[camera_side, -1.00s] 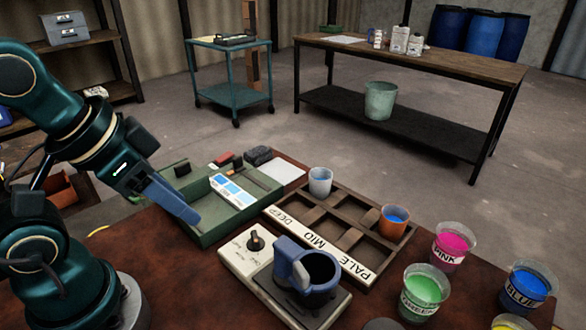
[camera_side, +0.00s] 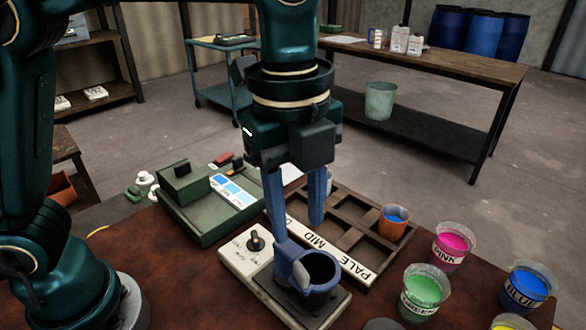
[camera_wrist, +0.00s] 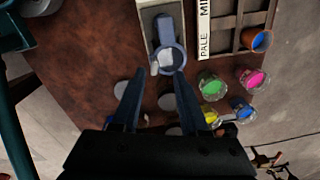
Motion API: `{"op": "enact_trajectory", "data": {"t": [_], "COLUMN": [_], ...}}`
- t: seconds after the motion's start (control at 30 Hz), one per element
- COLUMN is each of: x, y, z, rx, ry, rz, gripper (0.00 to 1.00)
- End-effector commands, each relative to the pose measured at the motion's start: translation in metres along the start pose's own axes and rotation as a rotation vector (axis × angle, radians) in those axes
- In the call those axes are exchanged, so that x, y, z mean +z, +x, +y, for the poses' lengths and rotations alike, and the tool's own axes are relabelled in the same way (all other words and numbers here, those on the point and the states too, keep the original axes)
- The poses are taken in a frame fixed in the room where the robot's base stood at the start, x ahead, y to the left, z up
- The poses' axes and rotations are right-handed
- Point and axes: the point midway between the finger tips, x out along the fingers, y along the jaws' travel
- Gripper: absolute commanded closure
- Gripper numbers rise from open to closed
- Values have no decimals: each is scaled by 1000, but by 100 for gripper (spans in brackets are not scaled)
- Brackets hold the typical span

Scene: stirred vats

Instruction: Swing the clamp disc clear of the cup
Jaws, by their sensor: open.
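The stirrer (camera_side: 250,262) is a pale box with a black knob, standing on the table in front of the wooden rack. On its plate a blue clamp ring (camera_side: 322,290) stands around a dark cup opening (camera_side: 321,268). A light grey disc (camera_side: 301,275) sits at the ring's left side, against the cup. The disc also shows in the wrist view (camera_wrist: 162,63), near the ring's lower edge. My gripper (camera_side: 298,232) points down with its two blue fingers apart and empty. It is above and just behind the clamp; whether the left finger touches it cannot be told.
The wooden rack (camera_side: 375,240) holds an orange cup (camera_side: 393,222) with blue paint. Cups of green (camera_side: 426,290), pink (camera_side: 452,243) and blue (camera_side: 526,288) stand to the right. A green device (camera_side: 215,205) stands behind left. The table's front left is clear.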

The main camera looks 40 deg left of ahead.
Motion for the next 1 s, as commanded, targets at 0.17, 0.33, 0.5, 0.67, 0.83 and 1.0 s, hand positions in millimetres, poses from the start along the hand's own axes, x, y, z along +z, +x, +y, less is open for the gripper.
{"op": "enact_trajectory", "data": {"t": [0.17, 0.33, 0.5, 0.67, 0.83, 1.0], "x": [-15, -16, -15, -15, -15, -15], "y": [19, 32, 53, 66, 69, 68], "z": [4, 6, 7, 8, 7, 7], "rx": [53, 54, 53, 51, 48, 48], "ry": [52, 55, 53, 53, 52, 52], "rz": [-13, -14, -13, -12, -11, -11], "gripper": [56, 56, 56, 56, 56, 68]}}
